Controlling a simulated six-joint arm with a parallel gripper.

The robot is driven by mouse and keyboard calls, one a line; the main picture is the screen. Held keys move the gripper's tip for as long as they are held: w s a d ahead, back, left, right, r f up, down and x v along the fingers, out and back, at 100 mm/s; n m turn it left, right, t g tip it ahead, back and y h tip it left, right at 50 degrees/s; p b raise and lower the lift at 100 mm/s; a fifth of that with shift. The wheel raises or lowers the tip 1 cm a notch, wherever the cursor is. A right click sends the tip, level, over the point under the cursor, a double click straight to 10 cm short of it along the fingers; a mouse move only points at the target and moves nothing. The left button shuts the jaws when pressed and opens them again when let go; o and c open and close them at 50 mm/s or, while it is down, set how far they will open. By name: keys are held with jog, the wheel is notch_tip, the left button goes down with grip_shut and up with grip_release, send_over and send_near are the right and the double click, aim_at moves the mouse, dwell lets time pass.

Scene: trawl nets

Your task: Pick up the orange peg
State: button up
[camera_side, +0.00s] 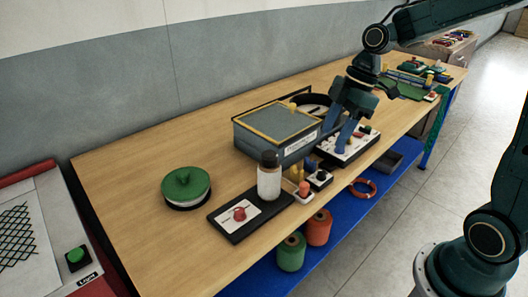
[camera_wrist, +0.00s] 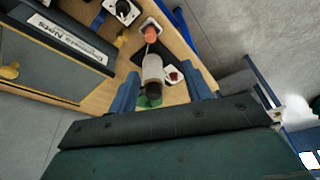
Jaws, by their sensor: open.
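The orange peg (camera_side: 304,187) stands upright on a small white base near the front edge of the wooden table, just right of a white bottle. It also shows in the wrist view at the top, where the orange peg (camera_wrist: 152,34) is beyond the fingertips. My gripper (camera_side: 338,126) has its blue fingers apart and empty, above and to the right of the peg in the side view. In the wrist view my gripper (camera_wrist: 163,82) shows both blue fingers at either side of the bottle's image, with nothing seen held.
The white bottle (camera_side: 269,182) with a dark cap stands close to the peg. A black switch box (camera_side: 320,178), a grey box (camera_side: 277,128) and a white tray of parts (camera_side: 348,147) crowd nearby. A green round lid (camera_side: 186,184) lies left; the table's left end is clear.

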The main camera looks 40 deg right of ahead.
jog(key=w+d+f+n, duration=0.1)
jog(key=w+d+f+n+y, duration=0.1)
jog(key=f, duration=0.1)
jog(key=shift+w+f+n, duration=0.25)
jog(key=shift+w+n, duration=0.05)
jog(key=shift+w, duration=0.05)
jog(key=shift+f, duration=0.1)
send_over(305, 184)
jog(key=d, duration=0.3)
jog(key=shift+s+a+f, duration=0.15)
jog(key=shift+s+f, duration=0.05)
jog(key=shift+f, duration=1.75)
jog(key=shift+s+a+f, duration=0.1)
jog(key=shift+s+f, duration=0.05)
jog(key=shift+f, duration=1.75)
jog(key=shift+x, duration=2.55)
jog(key=c, duration=1.1)
